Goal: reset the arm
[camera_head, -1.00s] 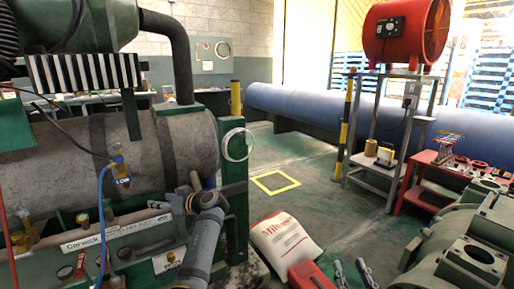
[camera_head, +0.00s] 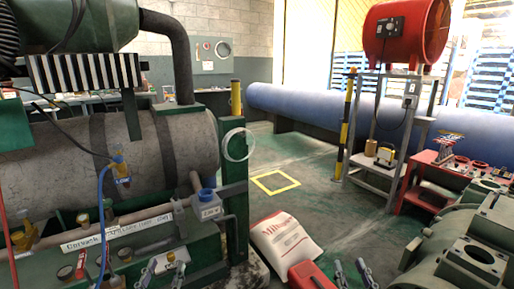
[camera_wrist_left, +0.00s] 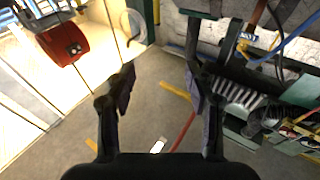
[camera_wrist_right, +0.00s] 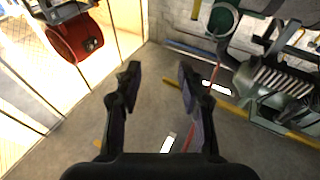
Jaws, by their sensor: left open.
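My left gripper (camera_head: 165,271) shows only its fingertips at the bottom edge of the head view, in front of the green machine's lower panel. Its two fingers stand wide apart and empty in the left wrist view (camera_wrist_left: 160,95). My right gripper (camera_head: 353,271) shows its fingertips at the bottom, right of the red box. Its fingers are also apart with nothing between them in the right wrist view (camera_wrist_right: 156,90). The arms behind both grippers are hidden below the head view.
The machine's grey tank (camera_head: 180,140) stands at left, with a blue hose (camera_head: 101,215) and a blue fitting (camera_head: 207,196). A white sack (camera_head: 285,240) and red box (camera_head: 308,274) lie on the floor. Green machinery (camera_head: 470,250) stands at right. Floor around the yellow square is clear.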

